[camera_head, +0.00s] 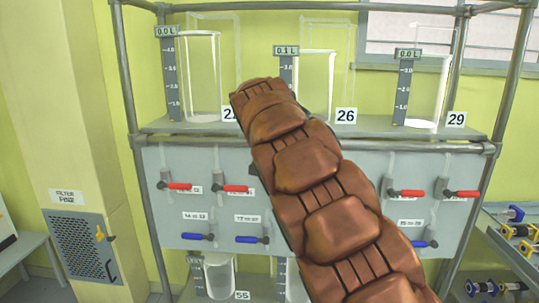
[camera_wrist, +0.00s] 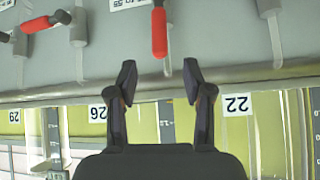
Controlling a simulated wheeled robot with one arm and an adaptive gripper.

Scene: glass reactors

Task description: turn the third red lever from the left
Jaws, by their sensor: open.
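Red levers sit on the grey panel (camera_head: 212,160): two at the left (camera_head: 180,186) (camera_head: 236,188) and two at the right (camera_head: 412,193) (camera_head: 468,194) in the head view, all lying sideways. The panel's middle is hidden behind my brown arm, and so is my gripper there. The wrist view is upside down. In it a red lever (camera_wrist: 159,32), seemingly the third from the left, stands along its pipe, pointing toward the shelf. My gripper (camera_wrist: 157,72) is open and empty, its fingertips either side of the lever's line, just short of its end.
Blue levers (camera_head: 197,236) sit lower on the panel. A shelf edge (camera_wrist: 60,98) runs past the fingers, with glass vessels (camera_head: 203,75) above. A filter box (camera_head: 85,245) stands left, a rack of parts right.

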